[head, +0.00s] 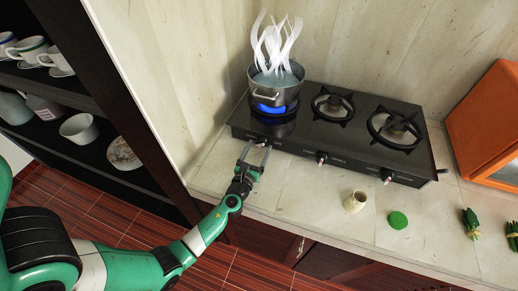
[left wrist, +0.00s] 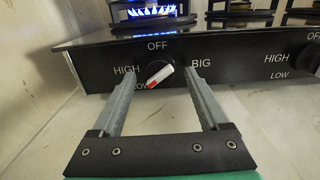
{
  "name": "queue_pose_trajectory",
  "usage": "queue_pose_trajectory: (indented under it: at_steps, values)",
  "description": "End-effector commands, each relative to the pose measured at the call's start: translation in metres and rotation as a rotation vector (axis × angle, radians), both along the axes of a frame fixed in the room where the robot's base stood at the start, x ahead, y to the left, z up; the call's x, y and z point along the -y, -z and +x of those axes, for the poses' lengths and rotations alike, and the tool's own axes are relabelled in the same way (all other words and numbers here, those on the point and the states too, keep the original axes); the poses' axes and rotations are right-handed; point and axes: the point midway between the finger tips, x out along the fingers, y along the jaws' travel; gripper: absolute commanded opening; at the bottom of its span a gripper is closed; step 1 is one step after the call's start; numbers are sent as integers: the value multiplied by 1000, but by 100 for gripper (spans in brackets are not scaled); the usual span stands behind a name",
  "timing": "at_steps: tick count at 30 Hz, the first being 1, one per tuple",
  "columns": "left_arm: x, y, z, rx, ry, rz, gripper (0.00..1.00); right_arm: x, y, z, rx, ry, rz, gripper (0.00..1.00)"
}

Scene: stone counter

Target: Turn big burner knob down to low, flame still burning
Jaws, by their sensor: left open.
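The big burner knob (left wrist: 160,74) sits on the stove's black front panel in the left wrist view. Its red-and-white bar lies slanted from lower left to upper right. OFF is above it, HIGH at its left, LOW at lower left and BIG at right. My left gripper (left wrist: 160,84) is open, with one finger on each side of the knob; I cannot tell whether they touch it. In the head view this gripper (head: 256,153) is at the left of the stove front. A blue flame (head: 269,108) burns under the pot (head: 277,90); the burner flame (left wrist: 150,12) also shows in the left wrist view.
White steam rises from the pot. The stove (head: 345,162) has two more burners and knobs to the right. A small jar (head: 355,201), a green disc (head: 398,220) and green bundles (head: 470,223) lie on the counter. A dark shelf with cups (head: 80,127) stands at left.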

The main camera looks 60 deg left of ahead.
Motion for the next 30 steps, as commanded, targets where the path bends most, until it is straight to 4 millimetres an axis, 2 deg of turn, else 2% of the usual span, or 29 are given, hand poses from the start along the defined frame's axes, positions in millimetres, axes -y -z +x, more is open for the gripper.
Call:
queue_pose_trajectory:
  at_steps: [10,11,23,30]
  values:
    - [-6,0,6,0,0,0,78,0,2,0,0,0,0,50]
    - [-6,0,6,0,0,0,74,0,2,0,0,0,0,50]
    - [-6,0,6,0,0,0,2,0,2,0,0,0,0,50]
    - [-6,0,6,8,0,-8,0,0,2,0,0,0,0,50]
